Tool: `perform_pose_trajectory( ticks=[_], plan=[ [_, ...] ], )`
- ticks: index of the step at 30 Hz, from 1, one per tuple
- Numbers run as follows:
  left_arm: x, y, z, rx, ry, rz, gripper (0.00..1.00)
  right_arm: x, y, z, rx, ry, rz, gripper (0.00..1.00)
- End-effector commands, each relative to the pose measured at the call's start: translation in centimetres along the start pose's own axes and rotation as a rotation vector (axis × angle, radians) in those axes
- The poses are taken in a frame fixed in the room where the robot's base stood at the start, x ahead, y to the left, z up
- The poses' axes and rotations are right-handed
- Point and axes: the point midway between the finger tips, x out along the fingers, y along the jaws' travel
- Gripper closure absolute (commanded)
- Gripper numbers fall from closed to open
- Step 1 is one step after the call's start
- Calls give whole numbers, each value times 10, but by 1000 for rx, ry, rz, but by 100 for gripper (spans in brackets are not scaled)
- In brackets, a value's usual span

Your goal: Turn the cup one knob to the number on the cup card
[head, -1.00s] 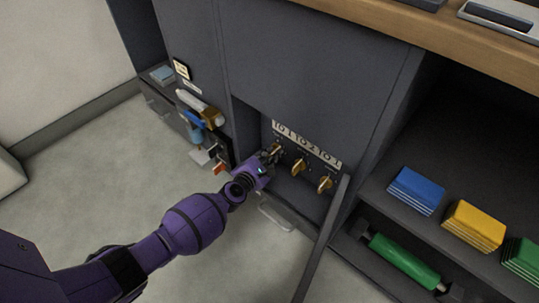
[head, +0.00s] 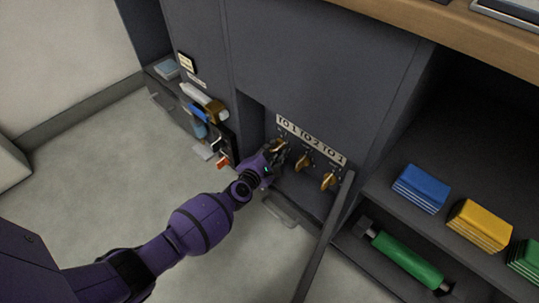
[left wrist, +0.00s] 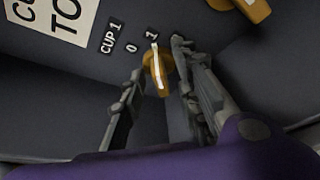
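The cup one knob (left wrist: 158,70) is brass-yellow with a white pointer line, below the label CUP 1 and the marks 0 and 1. Its pointer is directed at the 1. My left gripper (left wrist: 155,80) is open around the knob, with one finger on each side; the right finger is close to it, and a gap shows at the left finger. In the head view my left gripper (head: 277,150) partly hides this knob. A pale card strip (head: 311,139) above the knobs reads TO 1, TO 2, TO 1; its upper line is too small to read. My right gripper is not in view.
Two other yellow knobs, a middle one (head: 304,161) and a right one (head: 329,180), sit beside it in the recess. An open door (head: 326,232) stands to the right.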

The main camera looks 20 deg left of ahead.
Motion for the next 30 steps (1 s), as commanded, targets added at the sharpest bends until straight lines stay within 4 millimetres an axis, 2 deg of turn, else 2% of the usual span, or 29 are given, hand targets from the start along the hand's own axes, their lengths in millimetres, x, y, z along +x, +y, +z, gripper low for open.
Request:
perform_pose_trajectory(
  ticks=[14,18,24,30],
  plan=[
    [-47,0,-1,-2,0,1,70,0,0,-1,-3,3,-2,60],
    [-78,-1,-2,4,0,-4,70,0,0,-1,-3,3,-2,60],
    [-109,0,-1,1,0,-1,70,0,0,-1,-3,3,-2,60],
    [-119,0,0,1,-1,0,70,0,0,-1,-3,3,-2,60]
  ],
)
